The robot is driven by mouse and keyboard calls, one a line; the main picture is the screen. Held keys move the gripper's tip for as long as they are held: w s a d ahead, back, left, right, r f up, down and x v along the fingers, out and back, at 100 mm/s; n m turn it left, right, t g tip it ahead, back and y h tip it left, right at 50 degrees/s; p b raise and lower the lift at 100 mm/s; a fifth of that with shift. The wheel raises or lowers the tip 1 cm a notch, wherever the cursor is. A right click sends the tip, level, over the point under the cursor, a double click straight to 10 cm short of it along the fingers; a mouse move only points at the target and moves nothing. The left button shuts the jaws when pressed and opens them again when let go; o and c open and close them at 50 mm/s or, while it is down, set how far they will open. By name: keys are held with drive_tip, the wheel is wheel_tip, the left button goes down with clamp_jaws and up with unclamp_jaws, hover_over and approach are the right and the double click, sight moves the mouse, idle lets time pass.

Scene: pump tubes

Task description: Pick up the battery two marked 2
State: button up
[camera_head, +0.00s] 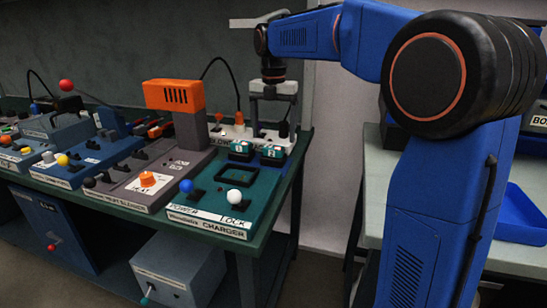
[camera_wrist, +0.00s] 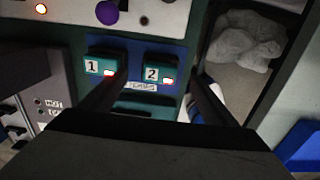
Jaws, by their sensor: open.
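Battery two (camera_wrist: 158,72) is a teal block with a white label marked 2 and a small red-lit tag, in the wrist view. It sits in the charger at the right, beside battery one (camera_wrist: 102,66) marked 1. In the head view, battery two (camera_head: 273,153) and battery one (camera_head: 241,149) stand at the back of the teal charger (camera_head: 262,187). My gripper (camera_wrist: 161,78) is open and above the batteries. Its fingers appear on either side of battery two in the wrist view, with nothing held. Whether they touch it I cannot tell.
The charger's front has a white knob (camera_head: 234,196) and a blue knob (camera_head: 186,186). An orange-topped heat blower unit (camera_head: 174,95) stands to the left. A white panel (camera_head: 232,130) lies behind the batteries. The bench's right edge is close to battery two.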

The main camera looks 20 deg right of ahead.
sight(273, 146)
drive_tip(key=shift+s+f, duration=0.15)
drive_tip(key=shift+f, duration=3.45)
drive_tip(key=shift+c, duration=0.7)
